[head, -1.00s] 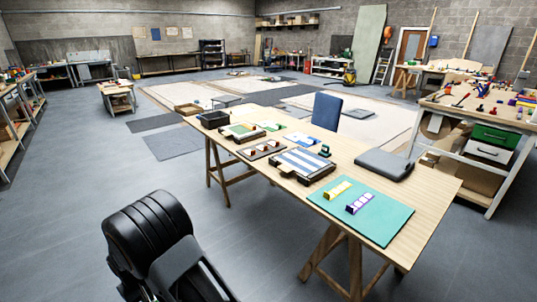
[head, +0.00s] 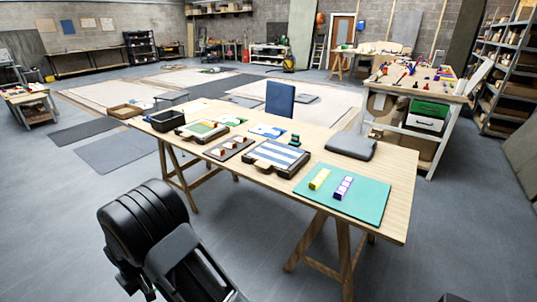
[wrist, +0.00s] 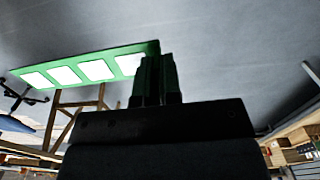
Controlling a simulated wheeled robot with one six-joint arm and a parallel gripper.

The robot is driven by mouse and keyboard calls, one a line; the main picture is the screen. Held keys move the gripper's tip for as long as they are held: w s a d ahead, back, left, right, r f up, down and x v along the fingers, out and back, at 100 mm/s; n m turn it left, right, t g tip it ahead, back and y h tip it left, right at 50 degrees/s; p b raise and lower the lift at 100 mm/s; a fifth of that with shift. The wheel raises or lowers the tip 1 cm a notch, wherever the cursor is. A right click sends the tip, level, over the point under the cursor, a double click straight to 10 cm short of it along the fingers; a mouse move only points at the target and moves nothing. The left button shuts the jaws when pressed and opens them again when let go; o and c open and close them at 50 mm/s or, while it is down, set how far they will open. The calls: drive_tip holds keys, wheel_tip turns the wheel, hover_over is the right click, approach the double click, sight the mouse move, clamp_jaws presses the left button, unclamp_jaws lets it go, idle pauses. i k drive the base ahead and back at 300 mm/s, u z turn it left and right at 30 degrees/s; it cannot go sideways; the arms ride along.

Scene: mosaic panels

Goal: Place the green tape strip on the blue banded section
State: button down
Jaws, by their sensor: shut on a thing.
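The green tape strip (wrist: 80,64), with several white squares along it, shows in the wrist view. My gripper (wrist: 154,78) is shut on its right end, and the strip sticks out to the left, clear of any surface. In the head view only my dark arm shows at the lower left; the gripper's fingers and the strip cannot be made out there. The blue banded section (head: 276,156), a dark-framed panel with blue and white stripes, lies flat near the middle of the wooden table, apart from my arm.
On the table (head: 398,222) are a teal mat (head: 364,204) with yellow (head: 319,180) and purple (head: 343,188) strips, a grey case (head: 351,146), a brown board (head: 229,148) and a black tray (head: 167,121). Floor in front is clear.

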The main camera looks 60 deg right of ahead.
sight(281, 149)
drive_tip(key=z, duration=1.8)
